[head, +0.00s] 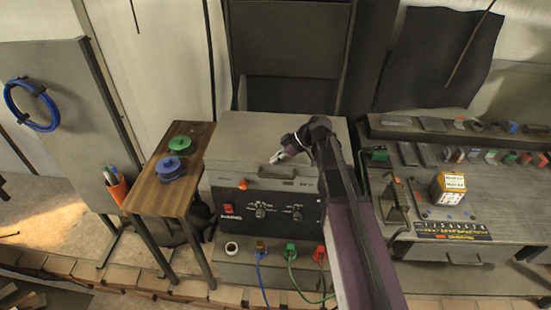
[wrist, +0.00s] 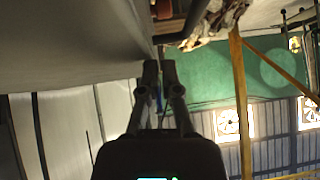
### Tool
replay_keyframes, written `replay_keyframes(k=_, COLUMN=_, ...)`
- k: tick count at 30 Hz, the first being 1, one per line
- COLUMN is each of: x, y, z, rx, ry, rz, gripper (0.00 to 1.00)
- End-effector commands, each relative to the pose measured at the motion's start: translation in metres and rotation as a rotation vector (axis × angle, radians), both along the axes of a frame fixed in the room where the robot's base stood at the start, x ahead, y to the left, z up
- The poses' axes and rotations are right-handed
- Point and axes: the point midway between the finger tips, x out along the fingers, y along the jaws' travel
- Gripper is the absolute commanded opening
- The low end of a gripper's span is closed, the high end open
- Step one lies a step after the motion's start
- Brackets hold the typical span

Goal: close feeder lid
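The feeder is a grey box with a black front panel (head: 265,212) carrying a red switch and connectors. Its broad grey lid (head: 250,135) looks lowered over the box, with a dark bar handle (head: 272,174) on its front edge. I cannot tell whether it is fully seated. My gripper (head: 278,158) is just above and behind the handle, over the lid's right part; contact is unclear. In the wrist view my gripper's fingertips (wrist: 160,68) are almost together with nothing visible held. A pale grey surface, apparently the lid (wrist: 70,45), fills the upper left there.
A wooden side table (head: 165,198) with green and blue spools stands left of the feeder. A workbench (head: 480,212) with a small box and parts is on the right. Coloured cables hang at the feeder's lower front. A tall dark panel (head: 290,85) rises behind.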

Motion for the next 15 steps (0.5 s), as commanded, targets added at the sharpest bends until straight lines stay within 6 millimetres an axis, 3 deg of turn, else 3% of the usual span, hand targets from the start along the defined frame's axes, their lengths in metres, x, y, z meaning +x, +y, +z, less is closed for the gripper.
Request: replay_keyframes(k=15, x=0.000, y=0.001, z=0.044, rx=0.009, ry=-0.006, rz=-0.003, gripper=0.00)
